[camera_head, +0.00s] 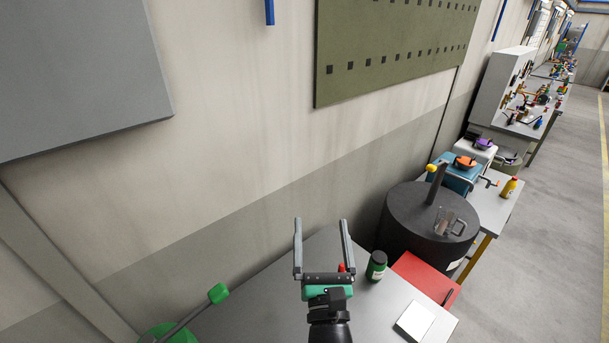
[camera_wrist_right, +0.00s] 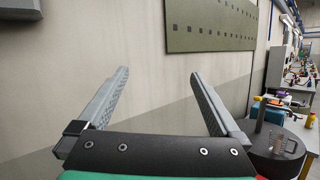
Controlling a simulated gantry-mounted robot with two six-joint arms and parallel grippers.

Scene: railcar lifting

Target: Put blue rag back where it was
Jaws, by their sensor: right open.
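My right gripper (camera_head: 322,225) is open and empty above the grey table (camera_head: 262,308), its fingers pointing toward the wall. In the right wrist view the two fingers (camera_wrist_right: 157,103) are wide apart with only wall between them. No blue rag can be made out in either view. My left gripper is not in view.
A white pad (camera_head: 414,320) lies at the front. A black drum (camera_head: 408,222) with a clear mug (camera_head: 447,221) stands beyond. A green-tipped lever (camera_head: 217,294) is left.

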